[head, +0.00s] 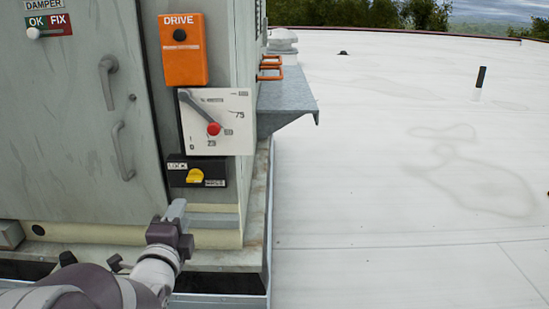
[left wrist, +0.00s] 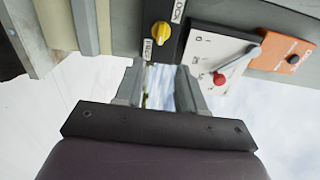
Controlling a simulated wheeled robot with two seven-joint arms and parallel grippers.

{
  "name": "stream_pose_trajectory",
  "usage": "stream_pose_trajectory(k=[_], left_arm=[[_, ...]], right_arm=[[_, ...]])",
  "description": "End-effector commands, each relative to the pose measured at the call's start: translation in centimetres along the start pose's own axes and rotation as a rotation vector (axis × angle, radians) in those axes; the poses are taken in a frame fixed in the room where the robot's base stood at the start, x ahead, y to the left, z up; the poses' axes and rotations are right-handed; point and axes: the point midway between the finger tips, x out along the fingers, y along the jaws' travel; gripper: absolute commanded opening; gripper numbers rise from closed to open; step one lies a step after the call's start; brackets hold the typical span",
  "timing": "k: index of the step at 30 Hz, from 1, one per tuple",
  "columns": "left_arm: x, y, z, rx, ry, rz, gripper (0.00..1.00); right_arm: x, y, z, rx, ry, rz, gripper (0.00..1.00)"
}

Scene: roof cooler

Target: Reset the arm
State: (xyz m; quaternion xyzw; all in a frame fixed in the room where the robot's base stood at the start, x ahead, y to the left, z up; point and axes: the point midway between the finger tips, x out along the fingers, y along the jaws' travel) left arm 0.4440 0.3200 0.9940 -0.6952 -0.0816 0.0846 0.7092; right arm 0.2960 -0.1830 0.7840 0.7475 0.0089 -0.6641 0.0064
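My left gripper (head: 178,212) is in front of the lower part of the grey cabinet, just below the black switch box with a yellow knob (head: 195,175). In the left wrist view its two fingers (left wrist: 159,82) stand apart with nothing between them. A white scale plate (head: 230,105) carries a grey lever arm (head: 196,110) with a red knob (head: 213,129) at its lower right end. The red knob (left wrist: 219,79) also shows in the left wrist view, right of the fingers and apart from them. My right gripper is not in view.
An orange DRIVE box (head: 184,60) sits above the plate. Cabinet door handles (head: 108,80) stick out at the left. A grey metal shelf (head: 287,102) with orange handles juts out at the right. The white roof (head: 400,170) right of the cabinet is mostly open.

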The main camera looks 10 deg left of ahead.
Motion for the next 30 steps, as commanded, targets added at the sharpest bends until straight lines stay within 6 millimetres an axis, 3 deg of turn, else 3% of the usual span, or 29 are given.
stream_pose_trajectory(k=[3,5,8,9,12,15,18,20,21,30], left_arm=[[-0.1,1.5,0.3,-0.149,-0.018,0.073,0.39],[-0.7,4.6,0.8,-0.346,-0.080,0.212,0.39],[-3.5,10.9,0.7,-0.748,-0.284,0.510,0.39],[-5.1,13.1,0.0,-0.885,-0.380,0.622,0.39],[-9.4,17.1,-2.5,-1.116,-0.624,0.857,0.39],[-13.8,19.4,-5.1,-1.219,-0.857,1.044,0.39],[-17.6,20.6,-8.4,-1.165,-0.979,1.216,0.39],[-17.9,21.0,-10.8,-1.084,-0.912,1.272,0.39],[-17.8,17.5,-10.5,-1.095,-0.915,1.263,0.39],[-17.7,6.2,-10.0,-1.100,-0.917,1.258,0.39]], right_arm=[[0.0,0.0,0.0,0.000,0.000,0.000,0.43],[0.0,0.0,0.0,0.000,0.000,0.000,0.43],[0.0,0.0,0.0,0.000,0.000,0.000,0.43],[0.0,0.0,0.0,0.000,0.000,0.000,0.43],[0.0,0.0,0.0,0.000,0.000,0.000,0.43],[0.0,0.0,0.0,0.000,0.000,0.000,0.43],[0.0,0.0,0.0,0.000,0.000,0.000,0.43],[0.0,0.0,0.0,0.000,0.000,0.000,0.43],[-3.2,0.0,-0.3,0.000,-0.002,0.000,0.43],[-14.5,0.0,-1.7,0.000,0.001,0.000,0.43]])
